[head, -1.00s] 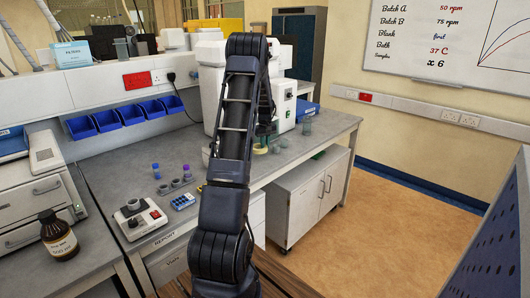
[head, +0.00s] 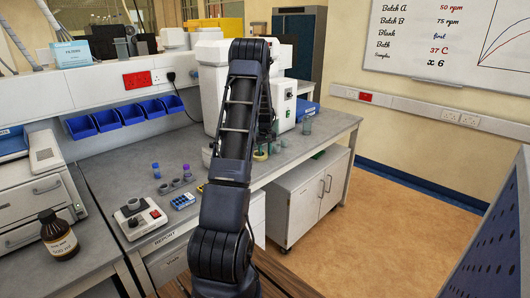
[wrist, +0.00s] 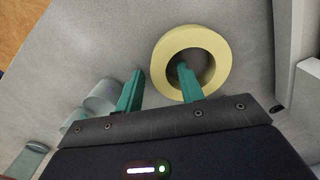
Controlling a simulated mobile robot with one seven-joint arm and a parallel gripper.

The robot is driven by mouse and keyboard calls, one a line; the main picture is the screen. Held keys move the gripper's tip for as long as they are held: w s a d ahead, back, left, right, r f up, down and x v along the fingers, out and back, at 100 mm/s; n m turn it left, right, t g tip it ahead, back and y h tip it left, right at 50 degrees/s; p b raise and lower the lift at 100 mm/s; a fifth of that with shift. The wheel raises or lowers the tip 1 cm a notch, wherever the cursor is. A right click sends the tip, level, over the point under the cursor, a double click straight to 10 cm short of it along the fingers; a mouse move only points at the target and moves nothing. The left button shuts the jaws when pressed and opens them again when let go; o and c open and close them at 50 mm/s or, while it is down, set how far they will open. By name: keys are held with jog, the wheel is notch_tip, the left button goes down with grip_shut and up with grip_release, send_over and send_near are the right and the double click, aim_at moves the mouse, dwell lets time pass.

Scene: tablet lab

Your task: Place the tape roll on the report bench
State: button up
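In the wrist view a pale yellow tape roll (wrist: 162,62) lies flat on a grey surface. My gripper (wrist: 160,70) has two teal fingers spread apart. The right fingertip is over or inside the roll's hole and the left one is outside the roll, so the roll's left wall lies between them. A gap shows between the left finger and the wall. In the head view my arm hides most of the gripper and the roll. The report bench (head: 115,178) is the grey worktop with a REPORT label on its front edge.
Clear vessels (wrist: 103,97) stand left of the fingers in the wrist view. On the bench are a small hotplate-like device (head: 140,219), a blue rack (head: 182,201), purple-capped tubes and a large white instrument (head: 213,85). A brown bottle (head: 58,236) stands at the left.

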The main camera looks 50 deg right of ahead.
notch_tip(320, 180, up, 12)
jog(key=w+a+r+n+t, duration=0.1)
jog(key=a+r, duration=0.5)
jog(key=a, duration=0.5)
jog(key=a+r+h, duration=0.1)
jog(key=a+r, duration=0.5)
jog(key=a, duration=0.6)
jog(key=w+a+r+n+t, duration=0.1)
jog(key=a+r, duration=0.5)
jog(key=a, duration=0.5)
jog(key=s+a+r+n+t, duration=0.1)
jog(key=s+a, duration=0.4)
jog(key=a, duration=0.3)
jog(key=s+a+r, duration=0.2)
jog(key=s+a, duration=0.2)
jog(key=a, duration=0.5)
jog(key=s+a+f+n+t+y, duration=0.1)
jog(key=s+a+f, duration=0.3)
jog(key=s+a, duration=0.6)
jog(key=s, duration=0.3)
jog(key=shift+s+a+t, duration=0.2)
jog(key=shift+s+t, duration=0.05)
jog(key=shift+t, duration=0.05)
